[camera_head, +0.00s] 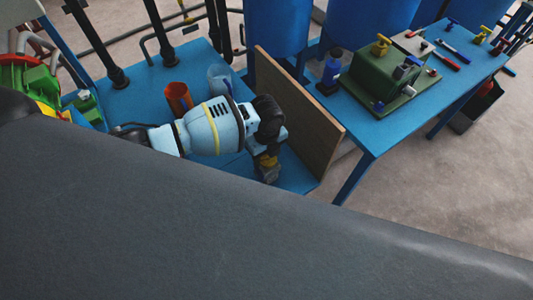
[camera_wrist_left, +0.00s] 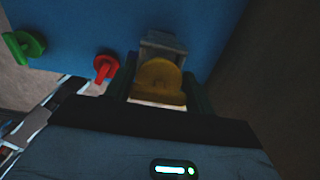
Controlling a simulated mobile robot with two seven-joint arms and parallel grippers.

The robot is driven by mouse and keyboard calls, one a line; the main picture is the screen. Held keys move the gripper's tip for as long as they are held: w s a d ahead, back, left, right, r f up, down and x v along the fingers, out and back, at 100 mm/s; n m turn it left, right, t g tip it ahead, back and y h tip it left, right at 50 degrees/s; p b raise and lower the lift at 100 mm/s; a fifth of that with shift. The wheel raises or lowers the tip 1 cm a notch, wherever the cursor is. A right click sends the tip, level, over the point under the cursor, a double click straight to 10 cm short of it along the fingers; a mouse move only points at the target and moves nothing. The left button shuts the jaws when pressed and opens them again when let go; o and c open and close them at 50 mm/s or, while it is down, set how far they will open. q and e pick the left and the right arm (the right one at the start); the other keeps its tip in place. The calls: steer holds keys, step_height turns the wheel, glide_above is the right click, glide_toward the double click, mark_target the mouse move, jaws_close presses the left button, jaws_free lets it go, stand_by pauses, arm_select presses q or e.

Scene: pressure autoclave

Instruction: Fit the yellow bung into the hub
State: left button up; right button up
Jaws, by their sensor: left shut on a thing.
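My left gripper (camera_head: 266,158) hangs low over the near blue table, beside the brown board. In the left wrist view, its dark fingers (camera_wrist_left: 159,88) are shut on the yellow bung (camera_wrist_left: 158,78), one on each side. A grey block (camera_wrist_left: 162,44) sits right beyond the bung in the wrist view. I cannot tell whether the block is the hub or part of the bung, nor whether it touches the table. My right gripper is not in view.
A brown board (camera_head: 299,112) stands upright right of the gripper. An orange cup (camera_head: 178,98) and a clear cup (camera_head: 219,79) stand behind the arm. Red (camera_wrist_left: 105,68) and green (camera_wrist_left: 24,45) knobs show in the wrist view. A green box (camera_head: 381,76) stands on the right table.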

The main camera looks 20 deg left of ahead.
arm_select(q)
steer(key=shift+f, duration=0.25)
stand_by(0.3)
steer(key=shift+r, duration=0.25)
steer(key=shift+w, duration=0.15)
stand_by(0.7)
stand_by(1.2)
steer(key=shift+f, duration=0.15)
stand_by(1.2)
